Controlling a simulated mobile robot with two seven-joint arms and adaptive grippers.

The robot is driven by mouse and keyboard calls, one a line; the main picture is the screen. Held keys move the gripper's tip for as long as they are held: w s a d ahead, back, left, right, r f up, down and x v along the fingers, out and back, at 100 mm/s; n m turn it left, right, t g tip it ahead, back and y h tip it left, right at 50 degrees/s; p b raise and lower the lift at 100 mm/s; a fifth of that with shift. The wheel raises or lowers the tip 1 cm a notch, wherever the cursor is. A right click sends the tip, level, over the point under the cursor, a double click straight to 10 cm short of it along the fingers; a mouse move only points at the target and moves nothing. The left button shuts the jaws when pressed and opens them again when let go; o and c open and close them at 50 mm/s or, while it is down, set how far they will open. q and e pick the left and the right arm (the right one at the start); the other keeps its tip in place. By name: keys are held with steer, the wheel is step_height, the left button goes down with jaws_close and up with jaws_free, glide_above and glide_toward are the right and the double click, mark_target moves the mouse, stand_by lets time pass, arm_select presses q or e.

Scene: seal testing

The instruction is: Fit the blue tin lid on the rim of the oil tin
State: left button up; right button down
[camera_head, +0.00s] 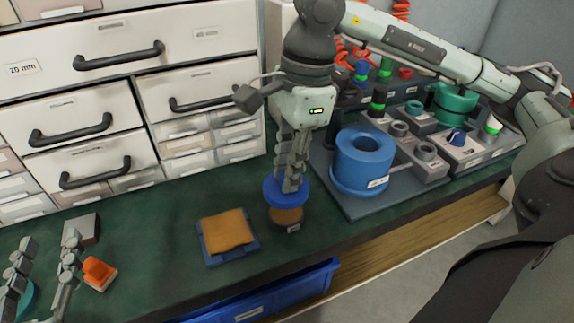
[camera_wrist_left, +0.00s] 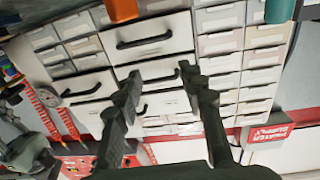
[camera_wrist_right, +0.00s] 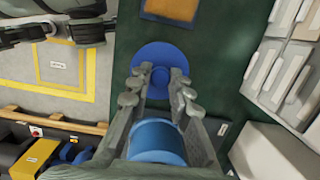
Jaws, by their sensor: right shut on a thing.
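The blue tin lid (camera_head: 272,190) is a round disc with a small knob. My right gripper (camera_head: 290,188) points down and is shut on the lid's knob; the right wrist view shows the lid (camera_wrist_right: 155,58) between and beyond the fingertips (camera_wrist_right: 157,80). The oil tin (camera_head: 287,215), brown-orange with a small label, stands on the green bench directly under the lid. The lid covers the tin's rim; I cannot tell whether it touches or is seated. My left gripper (camera_head: 45,270) is open and empty at the lower left; its spread fingers show in the left wrist view (camera_wrist_left: 160,85).
An orange cloth on a blue tray (camera_head: 211,262) lies left of the tin. A large blue ring-shaped cylinder (camera_head: 372,160) stands on a grey board to its right. An orange object (camera_head: 98,270) lies farther left. White drawers (camera_head: 90,100) line the back.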

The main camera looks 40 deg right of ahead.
mark_target(287, 211)
steer(key=shift+f, duration=0.15)
steer(key=shift+f+b, duration=0.6)
steer(key=shift+b, duration=0.15)
steer(key=shift+f+b, duration=0.55)
steer(key=shift+b, duration=0.05)
arm_select(q)
steer(key=s+r+t+h, duration=0.2)
steer(key=r+t, duration=0.4)
steer(key=r, duration=0.4)
steer(key=shift+s+d+r+h, duration=0.2)
steer(key=shift+s+d+h, duration=0.2)
steer(key=shift+s, duration=0.25)
arm_select(e)
steer(key=shift+f, duration=0.2)
arm_select(q)
steer(key=shift+f+b, duration=1.65)
steer(key=shift+b, duration=0.2)
arm_select(e)
steer(key=shift+f, duration=1.6)
steer(key=c, duration=1.3)
jaws_free()
